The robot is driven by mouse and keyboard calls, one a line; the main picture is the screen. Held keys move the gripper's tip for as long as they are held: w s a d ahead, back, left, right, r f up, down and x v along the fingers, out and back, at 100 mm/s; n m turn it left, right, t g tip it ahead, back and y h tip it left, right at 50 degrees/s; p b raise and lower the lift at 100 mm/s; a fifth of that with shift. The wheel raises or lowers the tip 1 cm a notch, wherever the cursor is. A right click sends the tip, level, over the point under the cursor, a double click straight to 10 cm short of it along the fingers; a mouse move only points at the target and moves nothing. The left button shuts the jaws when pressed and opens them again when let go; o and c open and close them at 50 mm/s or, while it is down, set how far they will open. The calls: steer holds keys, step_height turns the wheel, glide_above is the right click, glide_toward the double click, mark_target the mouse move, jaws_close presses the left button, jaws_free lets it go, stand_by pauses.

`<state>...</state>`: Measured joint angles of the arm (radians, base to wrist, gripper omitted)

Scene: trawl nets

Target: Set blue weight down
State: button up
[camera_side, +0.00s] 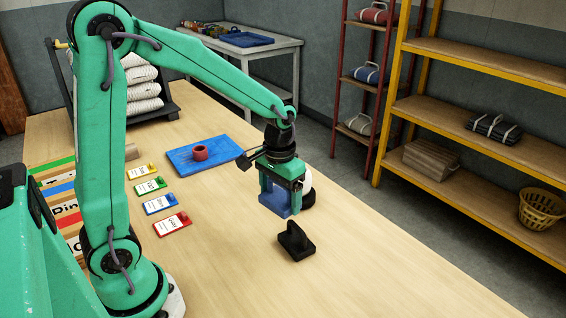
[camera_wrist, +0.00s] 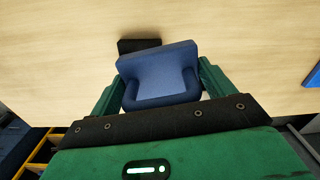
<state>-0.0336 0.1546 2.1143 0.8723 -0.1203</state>
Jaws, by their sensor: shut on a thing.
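The blue weight (camera_side: 276,200) is a blocky blue piece held under my gripper (camera_side: 282,180) in the side view. In the wrist view the blue weight (camera_wrist: 158,72) sits between the two green fingers of my gripper (camera_wrist: 160,88), which is shut on it. I cannot tell whether its underside touches the table. A black piece with an upright grip (camera_side: 296,243) stands on the table, nearer the side camera than the weight. Part of a black piece (camera_wrist: 138,44) also shows past the weight in the wrist view.
A blue mat (camera_side: 180,162) with a red ring-like piece (camera_side: 200,152) lies farther back. Coloured cards (camera_side: 160,204) lie in a row to the left. A white and black round thing (camera_side: 308,190) is partly hidden behind my gripper. The table's front right is clear.

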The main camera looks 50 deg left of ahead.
steer(key=w+d+m, duration=0.1)
steer(key=w+d, duration=0.4)
steer(key=d, duration=0.3)
steer(key=w+d, duration=0.6)
steer(key=d, duration=0.3)
steer(key=shift+d+f+m, duration=0.15)
steer(key=shift+d+m, duration=0.05)
steer(key=shift+m, duration=0.2)
steer(key=shift+a, duration=0.1)
glide_above(352, 228)
step_height(352, 228, down, 7)
steer(key=shift+r, duration=0.1)
steer(key=shift+f, duration=2.1)
steer(key=shift+f, duration=0.15)
